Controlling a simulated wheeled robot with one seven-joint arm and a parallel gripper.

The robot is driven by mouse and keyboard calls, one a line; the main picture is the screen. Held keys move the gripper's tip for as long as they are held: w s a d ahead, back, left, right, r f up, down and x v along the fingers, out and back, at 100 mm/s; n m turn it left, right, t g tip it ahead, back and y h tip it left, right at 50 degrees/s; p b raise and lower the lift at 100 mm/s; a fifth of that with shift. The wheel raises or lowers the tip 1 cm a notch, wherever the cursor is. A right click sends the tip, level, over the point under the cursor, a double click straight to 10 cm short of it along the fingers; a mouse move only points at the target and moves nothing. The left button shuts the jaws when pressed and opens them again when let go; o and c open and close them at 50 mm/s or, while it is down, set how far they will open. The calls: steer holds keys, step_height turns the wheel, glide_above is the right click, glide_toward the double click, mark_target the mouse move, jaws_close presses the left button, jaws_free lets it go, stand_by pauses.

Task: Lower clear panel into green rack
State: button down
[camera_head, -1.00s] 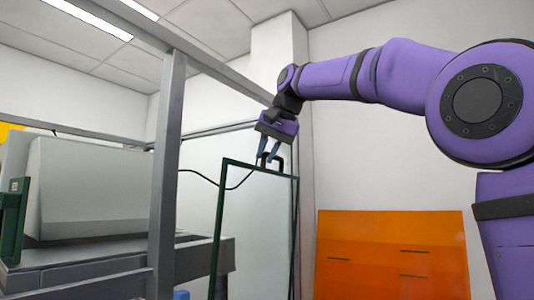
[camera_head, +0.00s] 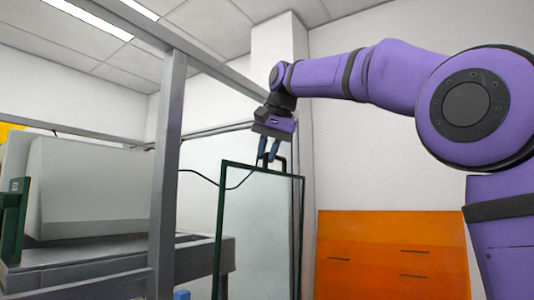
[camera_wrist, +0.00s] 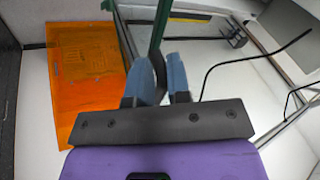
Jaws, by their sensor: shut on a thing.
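The clear panel (camera_head: 262,230) has a thin dark green frame and a dark handle (camera_head: 283,162) on its top edge. It hangs upright, and its lower end runs out of the bottom of the head view. My gripper (camera_head: 267,160) is above the panel, with its blue fingers shut on the handle. In the wrist view my gripper (camera_wrist: 158,65) has the dark handle between its fingers, and the panel's green edge (camera_wrist: 160,25) runs away beyond them. I cannot make out a green rack for certain; an upright green piece (camera_head: 13,218) stands at the far left.
A grey metal frame post (camera_head: 167,175) stands left of the panel. A large white housing (camera_head: 90,185) sits on a grey bench (camera_head: 85,262) behind it. An orange panel (camera_head: 392,255) stands at the lower right. A black cable (camera_head: 200,172) hangs behind the clear panel.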

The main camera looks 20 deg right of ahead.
steer(key=shift+s+d, duration=0.6)
steer(key=shift+s, duration=0.15)
steer(key=shift+s+d, duration=0.1)
steer(key=shift+s, duration=0.1)
stand_by(0.5)
steer(key=shift+m+h, duration=0.4)
steer(key=shift+w+a+f, duration=0.15)
steer(key=shift+w+a, duration=0.4)
steer(key=shift+w, duration=0.05)
steer(key=shift+w+a+f, duration=0.1)
steer(key=shift+w+a, duration=0.3)
steer(key=shift+w, duration=0.05)
stand_by(0.8)
